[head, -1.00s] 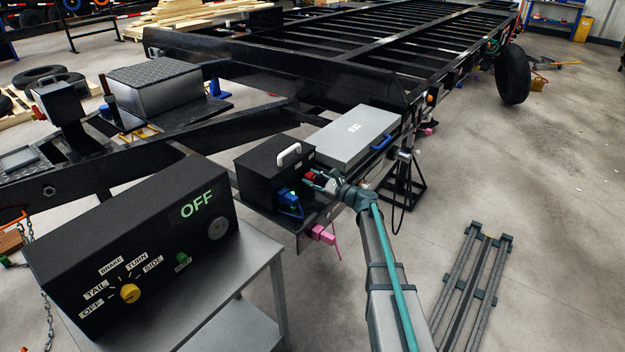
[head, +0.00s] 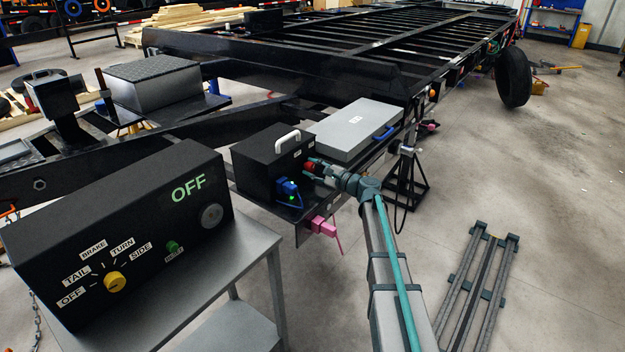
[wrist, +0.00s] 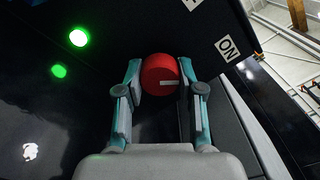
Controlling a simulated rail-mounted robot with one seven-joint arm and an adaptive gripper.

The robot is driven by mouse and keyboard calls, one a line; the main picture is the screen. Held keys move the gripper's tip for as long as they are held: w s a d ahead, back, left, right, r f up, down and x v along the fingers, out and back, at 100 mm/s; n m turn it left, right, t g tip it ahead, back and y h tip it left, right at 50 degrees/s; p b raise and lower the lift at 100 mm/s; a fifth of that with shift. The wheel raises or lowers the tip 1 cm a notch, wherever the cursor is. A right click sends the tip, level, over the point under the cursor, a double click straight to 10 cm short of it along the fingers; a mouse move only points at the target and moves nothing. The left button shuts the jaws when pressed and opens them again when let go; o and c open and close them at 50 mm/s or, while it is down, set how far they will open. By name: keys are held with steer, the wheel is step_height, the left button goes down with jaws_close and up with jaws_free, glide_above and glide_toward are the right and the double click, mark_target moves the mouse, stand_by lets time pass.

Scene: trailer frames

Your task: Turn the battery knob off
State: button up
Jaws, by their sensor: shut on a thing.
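The battery box (head: 262,172) is black with a white handle, on the trailer's front frame. Its red knob (head: 310,167) is on the side facing my arm. My gripper (head: 315,168) is at the knob. In the wrist view my gripper (wrist: 160,84) has a finger on each side of the red knob (wrist: 158,72) and is shut on it. The knob's white mark points right. An ON label (wrist: 228,48) is to the upper right of the knob; a second label (wrist: 192,3) is cut off by the top edge.
A blue plug (head: 287,187) with a green light is on the box beside the knob. A grey case (head: 352,130) lies behind it. A pink connector (head: 322,226) hangs below. A control box (head: 120,235) reading OFF stands on a table at left.

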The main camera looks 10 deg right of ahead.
steer(key=n+b, duration=0.1)
steer(key=b, duration=0.1)
steer(key=n+b, duration=0.2)
steer(key=b, duration=0.1)
steer(key=n+b, duration=0.2)
steer(key=shift+f, duration=0.3)
steer(key=n+b, duration=0.3)
steer(key=shift+r+b, duration=0.25)
steer(key=shift+b, duration=0.05)
steer(key=shift+r, duration=0.1)
steer(key=o, duration=1.2)
steer(key=shift+c, duration=0.2)
steer(key=v, duration=1.2)
